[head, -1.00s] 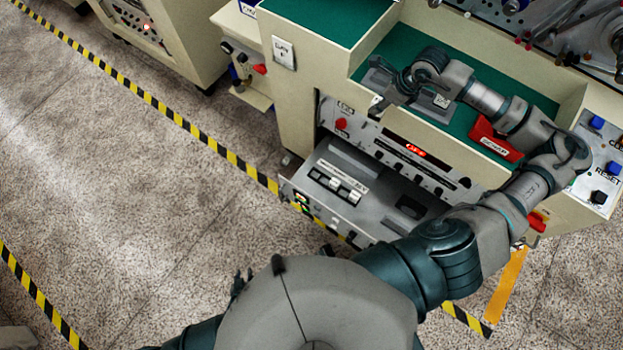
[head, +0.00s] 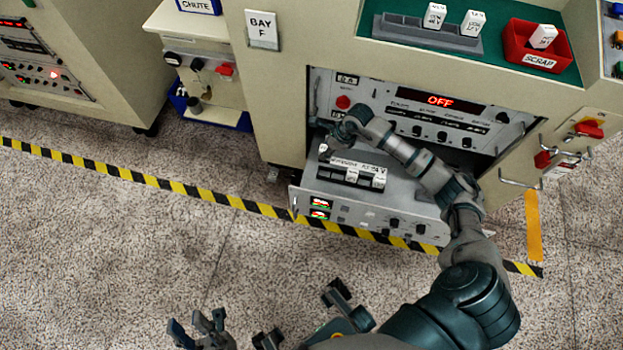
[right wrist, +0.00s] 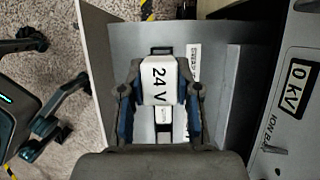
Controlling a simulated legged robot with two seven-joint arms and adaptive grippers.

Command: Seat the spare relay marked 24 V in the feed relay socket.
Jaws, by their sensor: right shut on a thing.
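My right gripper (head: 330,138) is above the back left of the open drawer (head: 400,205). In the right wrist view its two fingers (right wrist: 160,95) are shut on a white relay (right wrist: 160,82) marked 24 V. The relay is between the camera and the drawer floor; its lower end is hidden, so I cannot tell whether it touches a socket. My left gripper (head: 198,330) is open and empty, low over the floor.
A grey rack (head: 400,32) with two white relays (head: 434,15) stands on the green top. A red SCRAP bin (head: 520,58) beside it holds a white relay. The panel display (head: 440,100) reads OFF. Wire handles stick out at right. The floor at left is clear.

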